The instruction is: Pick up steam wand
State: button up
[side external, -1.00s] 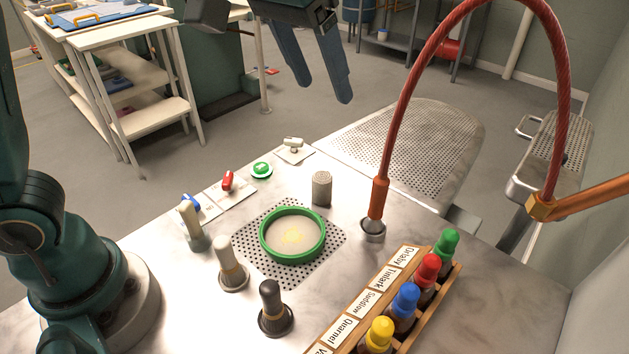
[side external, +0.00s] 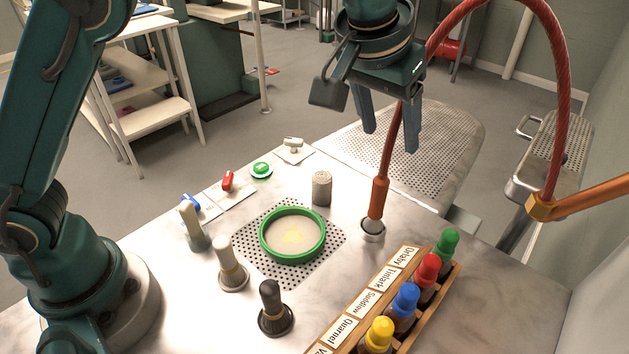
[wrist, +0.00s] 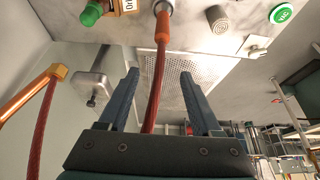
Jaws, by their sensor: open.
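The steam wand (side external: 379,198) has an orange handle standing upright in a round metal holder (side external: 372,230) on the worktop. A red hose rises from its top and arches right to a brass fitting on an orange pipe. In the wrist view the handle (wrist: 163,32) is near the top, and its hose runs down between my fingers. My gripper (side external: 388,138) is open and empty, above the handle and close to the hose. In the wrist view my fingertips (wrist: 159,73) point toward the handle.
A wooden rack (side external: 412,308) of bottles with coloured caps stands to the right front. A green-rimmed dish (side external: 292,236) sits on a perforated plate, with several knobs and switches around it. A grey cylinder (side external: 321,188) stands left of the wand. A perforated board (side external: 425,140) lies behind.

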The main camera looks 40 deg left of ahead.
aim_at(378, 178)
notch_tip(378, 178, down, 9)
jog(key=shift+f, duration=0.1)
jog(key=shift+x, duration=2.75)
grip_shut()
